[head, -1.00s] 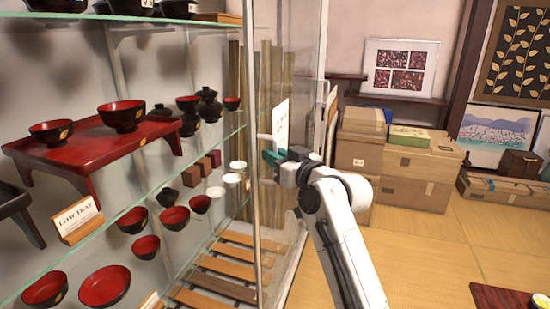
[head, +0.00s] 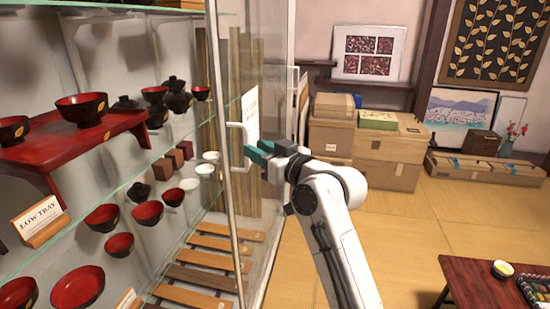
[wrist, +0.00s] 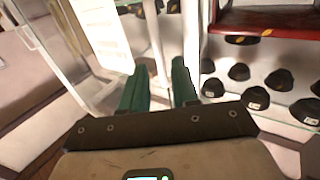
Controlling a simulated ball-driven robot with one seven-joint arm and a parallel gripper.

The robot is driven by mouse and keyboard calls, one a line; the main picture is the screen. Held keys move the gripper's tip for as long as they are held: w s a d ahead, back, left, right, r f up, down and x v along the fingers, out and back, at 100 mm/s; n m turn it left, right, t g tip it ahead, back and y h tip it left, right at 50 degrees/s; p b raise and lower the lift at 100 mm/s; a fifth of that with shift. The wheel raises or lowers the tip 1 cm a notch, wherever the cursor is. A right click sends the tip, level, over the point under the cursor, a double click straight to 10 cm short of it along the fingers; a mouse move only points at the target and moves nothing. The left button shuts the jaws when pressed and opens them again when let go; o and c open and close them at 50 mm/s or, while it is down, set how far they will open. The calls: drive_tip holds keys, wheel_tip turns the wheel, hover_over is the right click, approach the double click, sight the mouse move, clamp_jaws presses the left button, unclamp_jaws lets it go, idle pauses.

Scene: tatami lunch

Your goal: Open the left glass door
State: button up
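The glass door's metal edge post (head: 222,190) stands upright at centre-left in the head view, with a white C-shaped handle (head: 238,128) beside it. A white paper sign (head: 250,108) shows just behind the handle. My gripper (head: 252,152) has its green fingers right at the handle, from the right side. In the wrist view the two green fingers (wrist: 158,88) are apart, with a pale upright bar (wrist: 157,45) showing beyond and between them. I cannot tell whether the fingers touch the handle. How far the door stands open is unclear.
Glass shelves hold a red tray stand (head: 75,142), several bowls (head: 82,108) and a "LOW TRAY" card (head: 40,218). Cardboard boxes (head: 385,175) stand at the back. A low red table (head: 480,285) is at lower right. Tatami floor (head: 410,230) between is clear.

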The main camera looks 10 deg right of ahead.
drive_tip(key=v, duration=0.6)
drive_tip(key=shift+w, duration=0.1)
drive_tip(key=s+d+f+m+g+h+p, duration=0.2)
drive_tip(key=s+d+f+g+h, duration=0.15)
drive_tip(key=s+f, duration=0.6)
drive_tip(key=s+d+f+m+g+h+p, duration=0.25)
drive_tip(key=s+d+f, duration=0.35)
drive_tip(key=f, duration=0.7)
drive_tip(key=s+d+f+m+g+h+p, duration=0.1)
drive_tip(key=s+d+f+g, duration=0.1)
drive_tip(key=s, duration=0.8)
drive_tip(key=s+d+f+m+g+h+p, duration=0.1)
drive_tip(key=s+d+f+g+h, duration=0.1)
drive_tip(key=s, duration=0.8)
drive_tip(key=s+d+f+m+g+h+p, duration=0.1)
drive_tip(key=s+d+f+g+p, duration=0.1)
drive_tip(key=s+d, duration=0.4)
drive_tip(key=s+f+g, duration=0.1)
drive_tip(key=s+f, duration=0.1)
drive_tip(key=s, duration=0.1)
drive_tip(key=shift+s+g+h, duration=0.3)
drive_tip(key=shift+s+h, duration=0.1)
